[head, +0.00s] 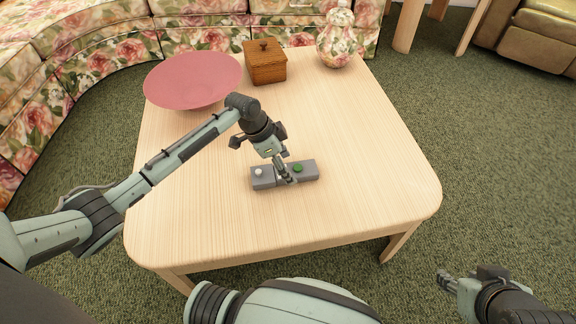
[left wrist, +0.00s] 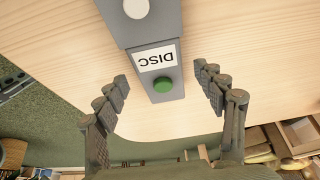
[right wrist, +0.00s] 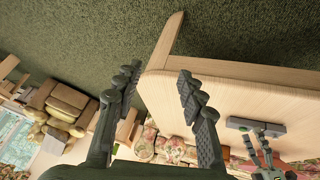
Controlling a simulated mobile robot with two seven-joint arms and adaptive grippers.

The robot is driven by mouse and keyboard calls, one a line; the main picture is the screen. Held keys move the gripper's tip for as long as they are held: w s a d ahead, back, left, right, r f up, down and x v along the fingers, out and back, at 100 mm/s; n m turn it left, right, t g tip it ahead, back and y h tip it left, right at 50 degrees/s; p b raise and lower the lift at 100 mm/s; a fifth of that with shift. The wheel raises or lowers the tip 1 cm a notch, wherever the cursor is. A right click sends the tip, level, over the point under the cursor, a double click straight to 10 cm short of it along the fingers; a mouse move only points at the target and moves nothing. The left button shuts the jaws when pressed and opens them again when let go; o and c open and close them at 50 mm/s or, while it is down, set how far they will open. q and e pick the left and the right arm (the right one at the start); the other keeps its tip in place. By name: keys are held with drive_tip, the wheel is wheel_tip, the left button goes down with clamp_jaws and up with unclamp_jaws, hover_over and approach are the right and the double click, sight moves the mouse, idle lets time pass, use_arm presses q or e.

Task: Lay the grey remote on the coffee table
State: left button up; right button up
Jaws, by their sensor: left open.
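The grey remote (head: 262,182) lies flat on the light wood coffee table (head: 350,130), near the middle of its front half. It has a white button, a green button and a label reading DISC, seen in the left wrist view (left wrist: 170,25). My left gripper (head: 287,172) is open at the remote, its fingers on either side of the green-button part with gaps visible between. Whether either finger touches it cannot be told. My right gripper (head: 446,282) is open and empty, off the table's front right corner; its spread fingers show in the right wrist view (right wrist: 160,85).
A pink bowl (head: 194,80), a wooden box (head: 265,66) and a floral vase (head: 337,42) stand along the back of the table. The table's right side is clear. A floral sofa (head: 110,50) curves behind. Green carpet (head: 480,150) surrounds the table.

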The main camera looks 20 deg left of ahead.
sight(278, 172)
use_arm(q)
drive_tip(key=p+v, duration=0.1)
drive_tip(key=v, duration=0.5)
drive_tip(key=w+v, duration=0.1)
drive_tip(key=v, duration=0.3)
drive_tip(key=s+d+f+n+t+y, duration=0.15)
drive_tip(key=s+f+n, duration=0.25)
drive_tip(key=s, duration=0.9)
drive_tip(key=s+a+r+n+y, duration=0.1)
drive_tip(key=s+a+n+y, duration=0.3)
drive_tip(key=s+a+n, duration=0.3)
drive_tip(key=s+a, duration=0.2)
drive_tip(key=s, duration=0.3)
drive_tip(key=shift+s+a, duration=0.25)
drive_tip(key=shift+s, duration=0.15)
use_arm(e)
drive_tip(key=s+d+f+g, duration=0.1)
drive_tip(key=s+d+g, duration=0.1)
drive_tip(key=s+d+f+g, duration=0.1)
drive_tip(key=s, duration=0.1)
drive_tip(key=shift+d+f+h, duration=0.15)
drive_tip(key=shift+f+h, duration=0.2)
drive_tip(key=shift+h, duration=0.05)
use_arm(q)
drive_tip(key=shift+r+y, duration=0.15)
drive_tip(key=shift+y, duration=0.1)
drive_tip(key=shift+c, duration=0.4)
use_arm(e)
drive_tip(key=shift+m, duration=0.3)
drive_tip(key=shift+c, duration=0.4)
